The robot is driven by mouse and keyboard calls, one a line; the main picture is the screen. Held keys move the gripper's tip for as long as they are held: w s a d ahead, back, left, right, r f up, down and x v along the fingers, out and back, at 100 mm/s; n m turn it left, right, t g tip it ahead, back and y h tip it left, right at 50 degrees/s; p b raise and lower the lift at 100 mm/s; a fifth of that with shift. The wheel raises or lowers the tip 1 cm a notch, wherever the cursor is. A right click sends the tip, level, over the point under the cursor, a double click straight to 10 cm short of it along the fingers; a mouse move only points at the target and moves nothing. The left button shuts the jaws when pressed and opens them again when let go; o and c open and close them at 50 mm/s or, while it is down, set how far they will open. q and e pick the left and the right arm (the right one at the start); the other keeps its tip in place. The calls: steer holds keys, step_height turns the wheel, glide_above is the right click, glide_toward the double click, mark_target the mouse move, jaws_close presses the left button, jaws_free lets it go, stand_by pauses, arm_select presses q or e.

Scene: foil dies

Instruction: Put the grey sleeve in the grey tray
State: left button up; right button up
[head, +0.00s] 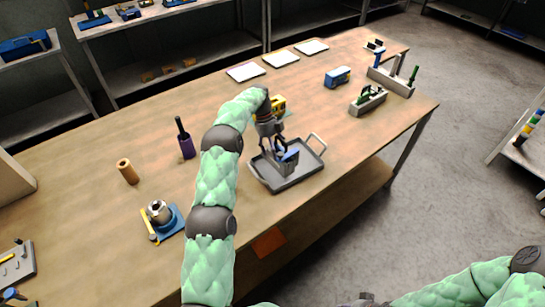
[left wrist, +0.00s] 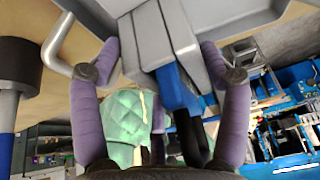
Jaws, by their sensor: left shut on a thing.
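The grey tray (head: 309,168), with a raised handle at each end, sits near the front edge of the wooden table. My left gripper (head: 276,150) points down over it. It is shut on a grey piece with a blue part, seemingly the grey sleeve (head: 287,168). In the left wrist view the grey piece (left wrist: 172,30) lies between the purple fingers (left wrist: 165,80), with its blue part below. It is over or inside the tray; I cannot tell whether it touches the floor. My right gripper is not in view.
A purple-handled tool (head: 185,140), a tan cylinder (head: 128,172) and a blue-based metal part (head: 165,220) stand left of the tray. A yellow item (head: 279,104) stands just behind it. A grey holder (head: 368,101) and a blue block (head: 337,77) are at right. White plates (head: 280,59) lie behind.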

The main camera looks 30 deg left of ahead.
mark_target(272, 157)
arm_select(q)
steer(key=shift+a+f, duration=0.2)
steer(key=shift+a, duration=0.05)
steer(key=shift+s+f, duration=0.15)
steer(key=shift+f, duration=1.55)
steer(key=shift+c, duration=1.4)
steer(key=o, duration=1.3)
steer(key=shift+s+d+f, duration=0.1)
steer(key=shift+f, duration=0.05)
steer(key=o, duration=0.3)
steer(key=shift+f, duration=0.1)
steer(key=shift+o, duration=0.2)
steer(key=shift+w+a, duration=0.2)
steer(key=shift+d+r, duration=0.1)
steer(key=shift+r, duration=0.2)
steer(key=shift+p+v, duration=0.35)
steer(key=shift+v, duration=3.45)
